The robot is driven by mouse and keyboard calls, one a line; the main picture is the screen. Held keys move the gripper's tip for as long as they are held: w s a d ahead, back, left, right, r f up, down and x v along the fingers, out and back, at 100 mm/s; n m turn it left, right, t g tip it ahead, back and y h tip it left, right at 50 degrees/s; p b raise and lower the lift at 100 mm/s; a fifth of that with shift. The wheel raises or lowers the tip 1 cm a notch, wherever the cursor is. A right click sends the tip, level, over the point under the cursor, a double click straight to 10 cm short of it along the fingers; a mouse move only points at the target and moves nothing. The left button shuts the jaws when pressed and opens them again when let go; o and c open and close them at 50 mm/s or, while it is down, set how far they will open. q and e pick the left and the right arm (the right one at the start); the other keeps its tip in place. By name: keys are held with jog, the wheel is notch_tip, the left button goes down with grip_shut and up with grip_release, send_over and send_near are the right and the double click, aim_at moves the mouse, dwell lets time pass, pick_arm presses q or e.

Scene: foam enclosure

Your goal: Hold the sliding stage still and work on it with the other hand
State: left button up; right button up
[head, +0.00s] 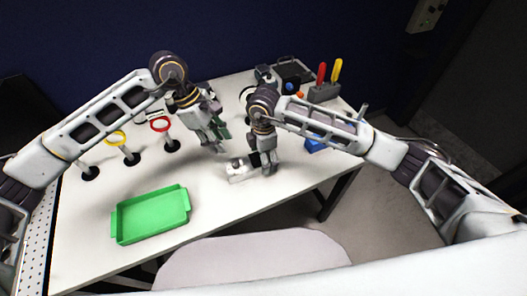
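The sliding stage appears to be the small white block (238,172) with a dark part, low on the white table near its front edge. My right gripper (268,168) points down at the right end of the stage, very close to it or touching it. It hides that end, and I cannot tell whether its fingers grip. My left gripper (218,145) is above and left of the stage, pointing down, apart from it. A dark green piece shows beside its fingers; I cannot tell whether it is held or how far the fingers are apart.
A green tray (150,214) lies at the front left of the table. Red (161,124) and yellow (115,138) rings on stands are at the left. A grey holder (323,93) with red and yellow handles and a dark bin (291,70) stand at the back right.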

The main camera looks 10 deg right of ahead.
aim_at(236, 163)
jog(key=shift+f, duration=0.15)
jog(key=shift+c, duration=0.5)
jog(key=c, duration=1.4)
pick_arm(q)
jog(key=shift+o, duration=1)
pick_arm(e)
jog(key=shift+c, duration=0.4)
pick_arm(q)
jog(key=shift+w+r+m+g, duration=0.25)
jog(key=shift+w+r+m, duration=0.1)
jog(key=shift+m, duration=0.5)
jog(key=shift+w+r+m+g, duration=0.3)
jog(key=shift+m, duration=0.5)
jog(key=shift+w+r+m+g, duration=0.25)
jog(key=shift+w+r+m, duration=0.1)
jog(key=shift+m, duration=0.5)
jog(key=shift+d+f, duration=0.1)
jog(key=shift+f, duration=0.05)
jog(key=shift+y, duration=0.3)
jog(key=shift+x, duration=5.85)
